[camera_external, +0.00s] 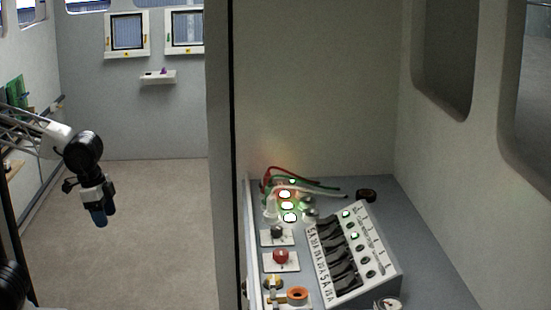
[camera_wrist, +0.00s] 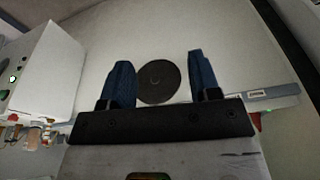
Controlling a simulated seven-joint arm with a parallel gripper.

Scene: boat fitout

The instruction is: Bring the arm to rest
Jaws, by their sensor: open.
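My gripper (camera_external: 103,214) hangs at the left of the external view, over the carpeted floor and apart from the console. Its two blue fingers point down. In the wrist view my gripper (camera_wrist: 162,76) shows with its blue fingers spread and nothing held between them. A flat black disc (camera_wrist: 159,81) shows between the fingers against a pale surface; I cannot tell its distance.
The grey console (camera_external: 425,225) at right carries a sloped switch panel (camera_external: 355,255), a red button (camera_external: 281,256), lit lamps, wires and an orange ring (camera_external: 297,295). A partition (camera_external: 218,150) stands between arm and console. Open floor (camera_external: 160,240) lies beside my gripper.

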